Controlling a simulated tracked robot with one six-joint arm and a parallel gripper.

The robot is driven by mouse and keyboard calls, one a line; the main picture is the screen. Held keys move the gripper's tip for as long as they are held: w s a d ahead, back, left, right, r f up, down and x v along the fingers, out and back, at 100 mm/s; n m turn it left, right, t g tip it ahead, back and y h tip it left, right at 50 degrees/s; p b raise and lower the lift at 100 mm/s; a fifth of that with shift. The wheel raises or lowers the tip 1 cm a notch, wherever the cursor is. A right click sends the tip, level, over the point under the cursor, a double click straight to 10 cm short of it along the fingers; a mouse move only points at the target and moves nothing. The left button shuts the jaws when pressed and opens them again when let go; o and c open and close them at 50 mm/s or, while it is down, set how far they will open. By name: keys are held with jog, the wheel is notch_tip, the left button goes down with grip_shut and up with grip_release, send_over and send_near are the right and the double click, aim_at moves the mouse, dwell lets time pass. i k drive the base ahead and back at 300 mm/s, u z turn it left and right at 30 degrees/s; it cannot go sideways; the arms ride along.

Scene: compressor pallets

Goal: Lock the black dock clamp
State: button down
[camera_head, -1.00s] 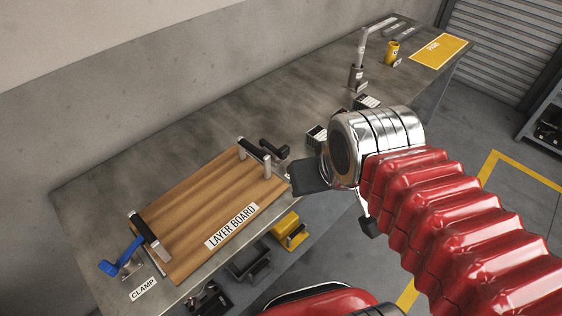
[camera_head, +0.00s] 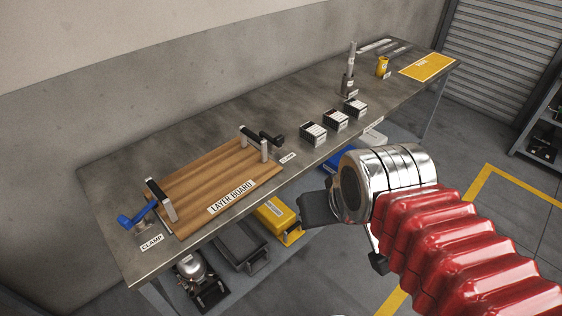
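The black dock clamp (camera_head: 270,137) is at the right end of the wooden layer board (camera_head: 205,182) on the grey bench. Its black bar crosses the board's end between metal posts, and its black handle points right, past the board. A blue-handled clamp (camera_head: 134,219) is at the board's left end, with a black bar across that end. My gripper (camera_head: 347,236) is in front of the bench edge, right of and nearer than the black clamp, touching nothing I can see. Its two dark fingers are apart with nothing visible between them.
Three small dark boxes (camera_head: 335,121) stand on the bench right of the black clamp. Beyond them are an upright metal post (camera_head: 350,70), a yellow cup (camera_head: 382,66) and a yellow mat (camera_head: 428,67). Yellow (camera_head: 277,213) and dark (camera_head: 238,247) bins sit below the front edge.

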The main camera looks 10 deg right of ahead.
aim_at(279, 140)
jog(key=k, duration=0.25)
jog(key=u, duration=0.8)
jog(key=i, duration=0.7)
jog(key=u, duration=0.15)
